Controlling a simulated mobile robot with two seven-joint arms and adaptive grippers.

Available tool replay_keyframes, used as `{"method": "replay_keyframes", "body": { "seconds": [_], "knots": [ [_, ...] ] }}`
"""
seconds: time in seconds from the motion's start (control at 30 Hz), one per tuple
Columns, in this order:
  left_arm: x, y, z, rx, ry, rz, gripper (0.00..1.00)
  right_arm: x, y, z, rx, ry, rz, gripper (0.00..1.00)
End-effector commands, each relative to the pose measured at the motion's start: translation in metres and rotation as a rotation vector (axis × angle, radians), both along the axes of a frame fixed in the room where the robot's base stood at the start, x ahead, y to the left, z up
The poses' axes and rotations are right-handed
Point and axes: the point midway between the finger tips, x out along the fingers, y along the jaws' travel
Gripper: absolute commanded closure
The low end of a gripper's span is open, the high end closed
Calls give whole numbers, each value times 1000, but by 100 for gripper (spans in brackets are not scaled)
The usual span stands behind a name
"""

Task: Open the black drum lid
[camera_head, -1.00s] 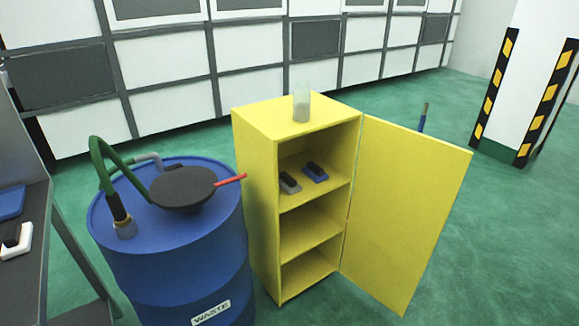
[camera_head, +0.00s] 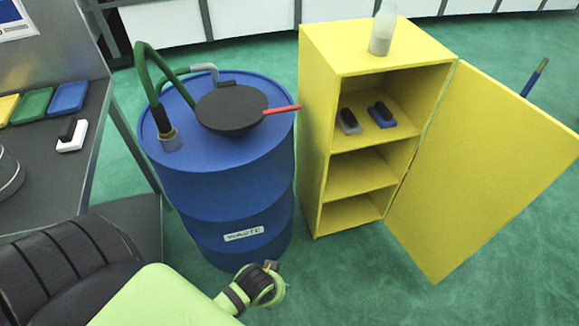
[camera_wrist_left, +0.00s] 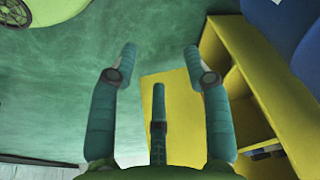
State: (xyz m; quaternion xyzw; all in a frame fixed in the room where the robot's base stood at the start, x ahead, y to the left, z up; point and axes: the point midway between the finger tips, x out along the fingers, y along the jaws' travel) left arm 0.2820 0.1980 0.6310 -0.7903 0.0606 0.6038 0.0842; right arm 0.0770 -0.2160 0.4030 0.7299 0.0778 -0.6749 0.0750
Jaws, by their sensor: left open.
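The blue drum (camera_head: 230,200) stands left of the yellow cabinet. Its black round lid (camera_head: 232,106) lies shut on top, with a red handle (camera_head: 283,109) sticking out to the right and a hinge piece at its back. The end of my left arm shows low in front of the drum in the head view, below the lid. In the left wrist view my left gripper (camera_wrist_left: 160,62) has its fingers spread with nothing between them; the drum's blue side (camera_wrist_left: 275,20) shows at the upper right. My right gripper is not in view.
A green hose (camera_head: 140,68) rises at the drum's back left. The yellow cabinet (camera_head: 315,130) stands close right, its door (camera_head: 480,170) open, a glass jar (camera_head: 383,30) on top.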

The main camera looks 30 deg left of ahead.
Motion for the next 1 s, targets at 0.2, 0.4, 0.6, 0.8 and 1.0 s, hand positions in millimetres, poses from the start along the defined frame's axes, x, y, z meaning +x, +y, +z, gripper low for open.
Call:
{"method": "replay_keyframes", "body": {
  "seconds": [0.2, 0.4, 0.6, 0.8, 1.0],
  "knots": [
    [37, 14, 64, 85, -102, -50, 51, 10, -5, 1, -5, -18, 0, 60],
    [102, 46, 114, 290, -267, -151, 51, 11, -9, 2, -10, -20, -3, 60],
    [169, 80, 151, 522, -422, -253, 51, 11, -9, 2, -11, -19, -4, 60],
    [247, 127, 201, 832, -580, -384, 51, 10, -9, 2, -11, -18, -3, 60],
    [301, 168, 249, 1103, -668, -503, 51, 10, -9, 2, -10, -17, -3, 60]
  ]
}}
